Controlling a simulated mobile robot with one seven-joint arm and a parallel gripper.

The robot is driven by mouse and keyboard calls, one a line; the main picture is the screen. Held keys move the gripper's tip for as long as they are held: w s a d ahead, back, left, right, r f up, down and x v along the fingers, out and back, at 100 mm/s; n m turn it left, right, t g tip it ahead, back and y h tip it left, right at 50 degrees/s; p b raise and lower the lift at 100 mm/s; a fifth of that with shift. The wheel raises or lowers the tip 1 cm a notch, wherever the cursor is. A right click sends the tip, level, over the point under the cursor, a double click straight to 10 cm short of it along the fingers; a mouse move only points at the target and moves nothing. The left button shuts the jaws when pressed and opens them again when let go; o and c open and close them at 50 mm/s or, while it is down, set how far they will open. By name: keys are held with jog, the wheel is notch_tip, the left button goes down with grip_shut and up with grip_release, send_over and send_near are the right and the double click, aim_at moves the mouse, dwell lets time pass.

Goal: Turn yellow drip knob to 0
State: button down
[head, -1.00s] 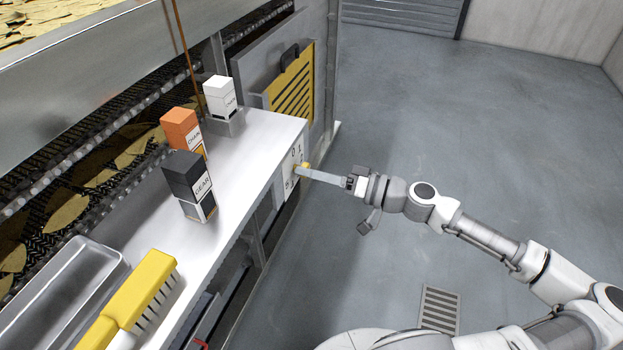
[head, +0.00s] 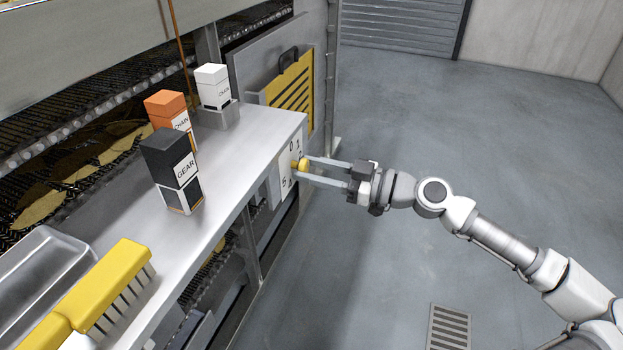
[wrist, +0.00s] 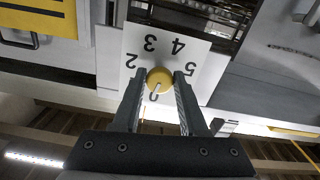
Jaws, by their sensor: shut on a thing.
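The yellow drip knob (head: 304,165) sits on a white numbered dial plate (head: 291,178) at the end of the steel shelf. In the wrist view the knob (wrist: 160,78) is round, with a pale pointer line running down and slightly left, apparently toward the 0 on the plate (wrist: 165,45). The digits 2, 3, 4 and 5 show upside down or tilted around it; the 1 is hidden there. My gripper (head: 302,167) is shut on the knob, one finger on each side. The wrist view shows both fingers of my gripper (wrist: 160,82) at its sides.
A black GEAR box (head: 172,165), an orange CHAIN box (head: 168,108) and a white box (head: 212,85) stand on the shelf (head: 240,150). A yellow brush (head: 115,280) and a metal tray (head: 40,265) are at lower left.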

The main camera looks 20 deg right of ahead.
jog(key=shift+f+n+b, duration=0.15)
jog(key=shift+n+b, duration=0.7)
jog(key=shift+n, duration=0.25)
jog(key=shift+c, duration=2.4)
grip_release()
jog(key=p+v, duration=0.3)
jog(key=v, duration=1.4)
jog(key=shift+s+d, duration=0.15)
jog(key=shift+d, duration=0.05)
